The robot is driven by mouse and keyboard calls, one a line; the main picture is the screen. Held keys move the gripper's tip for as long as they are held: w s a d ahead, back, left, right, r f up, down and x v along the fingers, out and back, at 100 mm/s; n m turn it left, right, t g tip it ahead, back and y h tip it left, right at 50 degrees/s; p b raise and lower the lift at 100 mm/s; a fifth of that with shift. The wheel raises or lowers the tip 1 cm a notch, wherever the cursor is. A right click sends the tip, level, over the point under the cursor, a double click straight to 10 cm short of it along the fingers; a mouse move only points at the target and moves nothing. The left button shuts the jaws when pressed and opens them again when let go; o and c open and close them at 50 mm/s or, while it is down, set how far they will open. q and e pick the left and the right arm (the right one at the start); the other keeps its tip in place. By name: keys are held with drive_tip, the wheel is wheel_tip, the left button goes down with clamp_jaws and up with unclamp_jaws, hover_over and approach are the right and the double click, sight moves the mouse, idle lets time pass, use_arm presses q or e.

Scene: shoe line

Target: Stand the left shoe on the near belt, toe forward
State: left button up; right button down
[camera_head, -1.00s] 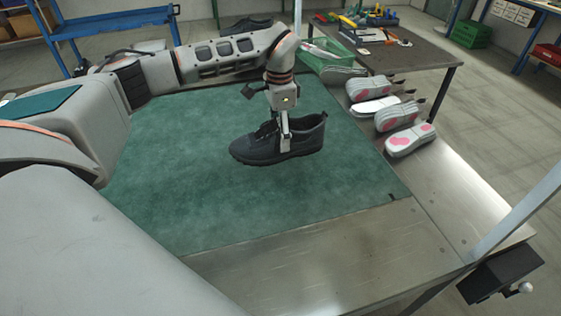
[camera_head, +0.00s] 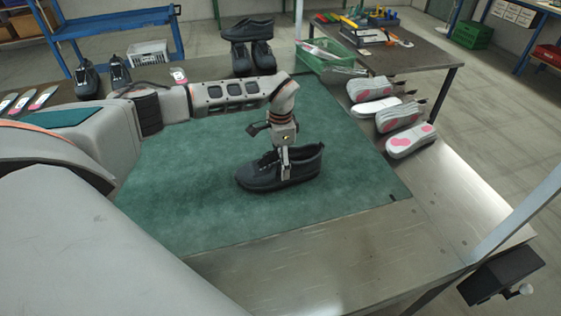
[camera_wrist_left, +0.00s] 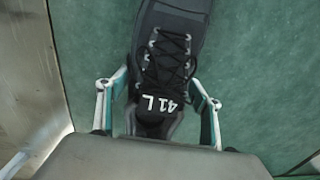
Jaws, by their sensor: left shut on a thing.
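The left shoe (camera_head: 262,174) is dark grey with black laces. Its toe points left in the head view, and its sole faces down. It is at the green belt surface (camera_head: 190,215); I cannot tell whether the sole touches it. In the left wrist view the shoe (camera_wrist_left: 172,30) has "41 L" on its tongue, and its toe end runs off the top edge. My left gripper (camera_head: 286,176) is shut on the shoe from above. In the wrist view its fingers (camera_wrist_left: 158,108) sit on both sides of the shoe near the tongue. My right gripper is not in view.
Dark shoes (camera_head: 248,48) stand at the back, beside a green basket (camera_head: 328,62). A bare metal strip (camera_head: 320,262) runs along the front. The green surface around the shoe is clear.

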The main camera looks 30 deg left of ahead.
use_arm(q)
drive_tip(key=o, duration=1.4)
drive_tip(key=shift+f, duration=0.1)
drive_tip(key=shift+o, duration=0.2)
wheel_tip(320, 180, up, 12)
drive_tip(key=shift+r, duration=0.15)
drive_tip(key=shift+s, duration=0.1)
